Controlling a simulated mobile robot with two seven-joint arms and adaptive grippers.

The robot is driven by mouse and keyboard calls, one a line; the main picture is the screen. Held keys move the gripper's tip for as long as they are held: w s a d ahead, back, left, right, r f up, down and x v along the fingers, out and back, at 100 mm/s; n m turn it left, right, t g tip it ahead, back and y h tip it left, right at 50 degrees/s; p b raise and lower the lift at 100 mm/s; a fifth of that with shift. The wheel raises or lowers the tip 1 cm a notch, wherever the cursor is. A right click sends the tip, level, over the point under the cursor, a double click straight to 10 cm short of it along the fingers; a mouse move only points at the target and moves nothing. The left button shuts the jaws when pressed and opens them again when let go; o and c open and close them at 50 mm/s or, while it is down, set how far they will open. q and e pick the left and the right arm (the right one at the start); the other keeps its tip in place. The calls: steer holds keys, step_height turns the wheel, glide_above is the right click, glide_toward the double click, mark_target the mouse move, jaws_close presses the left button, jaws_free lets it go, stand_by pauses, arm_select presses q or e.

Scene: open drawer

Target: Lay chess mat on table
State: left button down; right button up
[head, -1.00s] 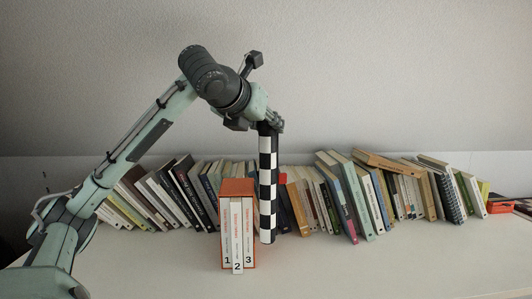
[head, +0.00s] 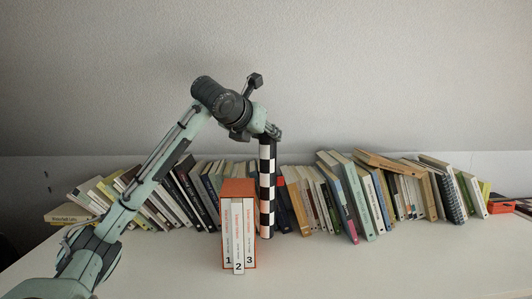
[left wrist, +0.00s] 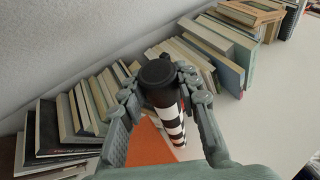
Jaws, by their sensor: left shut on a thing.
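The chess mat (head: 267,190) is rolled into an upright black-and-white checkered roll. It stands close to the right of the orange book box in the head view. My left gripper (head: 267,132) is shut on the top end of the roll. In the left wrist view, the fingers of the left gripper (left wrist: 158,88) lie on both sides of the roll's dark top, and the checkered side of the mat (left wrist: 174,128) runs down below it. I cannot tell whether its lower end touches the table (head: 350,265). My right gripper is not in view.
The orange box (head: 238,187) with three numbered white books stands just left of the mat. A long row of leaning books (head: 330,195) lines the back wall. The table is clear in front and at the front right. Red and black items (head: 505,203) lie at the far right.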

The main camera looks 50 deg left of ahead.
mark_target(263, 148)
arm_select(q)
step_height(263, 148, down, 3)
steer(key=shift+r+b, duration=0.1)
steer(key=shift+b, duration=0.2)
steer(key=shift+f, duration=0.35)
steer(key=shift+w+a+f, duration=0.1)
steer(key=shift+a+f, duration=0.05)
steer(key=shift+a, duration=0.05)
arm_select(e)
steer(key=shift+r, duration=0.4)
arm_select(q)
steer(key=shift+f, duration=0.2)
steer(key=c, duration=1.1)
jaws_free()
steer(key=shift+c, duration=0.2)
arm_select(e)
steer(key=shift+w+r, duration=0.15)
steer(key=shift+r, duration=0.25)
arm_select(q)
steer(key=shift+r, duration=0.1)
